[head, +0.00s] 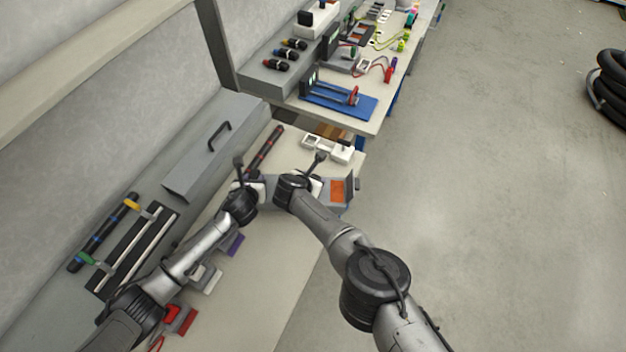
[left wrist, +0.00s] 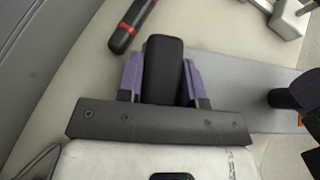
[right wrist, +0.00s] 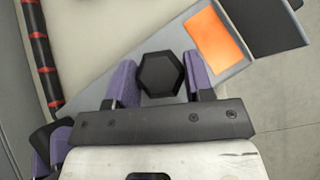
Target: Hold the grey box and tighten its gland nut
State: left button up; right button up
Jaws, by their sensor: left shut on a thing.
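The grey box (head: 325,201) lies on the pale bench, with an orange panel (right wrist: 214,41) near one end. Its grey surface also shows in the left wrist view (left wrist: 235,88). My left gripper (left wrist: 163,82) is shut on a black block (left wrist: 163,65) at the box's left end. The black hexagonal gland nut (right wrist: 162,75) stands on the box's top. My right gripper (right wrist: 162,85) has its purple fingers on either side of the nut. Whether they press on it cannot be told. In the head view the wrists mostly hide both grips.
A black-and-red rod (head: 265,150) lies behind the box. White parts (head: 328,147) stand beyond it on the bench. Purple, grey and red blocks (head: 180,320) line the bench near my left arm. A blue tray (head: 340,102) is on the farther bench. The bench front is clear.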

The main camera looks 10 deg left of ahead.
jog(key=o, duration=0.4)
jog(key=shift+r, duration=0.1)
jog(key=shift+v, duration=5.95)
